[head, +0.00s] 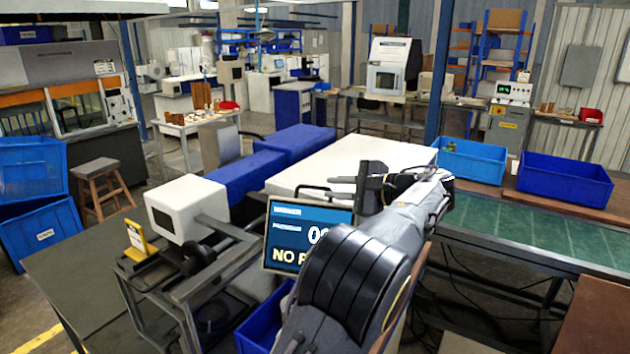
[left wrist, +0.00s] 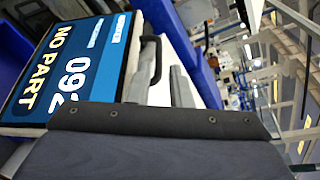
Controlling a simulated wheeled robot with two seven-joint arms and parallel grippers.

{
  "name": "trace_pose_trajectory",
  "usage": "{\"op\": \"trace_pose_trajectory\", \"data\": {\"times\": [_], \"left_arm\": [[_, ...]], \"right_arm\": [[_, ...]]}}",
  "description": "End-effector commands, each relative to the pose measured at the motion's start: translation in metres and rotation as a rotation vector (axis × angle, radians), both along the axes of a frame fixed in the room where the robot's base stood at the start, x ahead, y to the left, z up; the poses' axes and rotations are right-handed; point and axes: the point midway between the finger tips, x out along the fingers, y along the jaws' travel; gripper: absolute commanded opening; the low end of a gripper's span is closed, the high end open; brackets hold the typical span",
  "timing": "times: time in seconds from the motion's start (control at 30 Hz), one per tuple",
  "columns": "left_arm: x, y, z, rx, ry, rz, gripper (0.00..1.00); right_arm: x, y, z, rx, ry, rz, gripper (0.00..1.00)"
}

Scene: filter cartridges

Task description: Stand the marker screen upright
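The marker screen (head: 285,240) is a blue display with a pale frame, reading "NO P…" in the head view, where my left arm covers its lower right. It faces the camera and looks raised; I cannot tell its exact tilt, and its base is hidden. In the left wrist view the screen (left wrist: 70,60) reads "NO PART 092". A dark handle (left wrist: 152,62) loops from its edge. My left gripper (head: 335,180) is above the handle in the head view. My right gripper is not in view.
Blue bins (head: 565,182) and a green conveyor (head: 540,228) are at the right. A blue bin (head: 255,325) is below the screen.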

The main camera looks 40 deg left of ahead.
Motion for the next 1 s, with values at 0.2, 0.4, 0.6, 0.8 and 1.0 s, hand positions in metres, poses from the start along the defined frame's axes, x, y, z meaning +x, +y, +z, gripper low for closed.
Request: {"op": "trace_pose_trajectory", "data": {"times": [0.2,0.4,0.6,0.8,1.0], "left_arm": [[-0.004,0.037,-0.007,-0.004,0.001,0.004,0.18],[-0.005,0.057,-0.013,-0.002,-0.001,0.002,0.18],[-0.005,0.062,-0.015,-0.004,-0.001,0.0,0.18],[-0.005,0.062,-0.015,-0.004,-0.001,0.0,0.1],[-0.005,0.062,-0.015,-0.004,-0.001,0.0,0.0]], "right_arm": [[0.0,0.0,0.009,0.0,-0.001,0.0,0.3],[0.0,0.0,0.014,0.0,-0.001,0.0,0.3],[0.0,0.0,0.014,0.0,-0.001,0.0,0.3],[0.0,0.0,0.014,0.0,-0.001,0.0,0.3],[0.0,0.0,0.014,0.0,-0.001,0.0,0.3]]}}
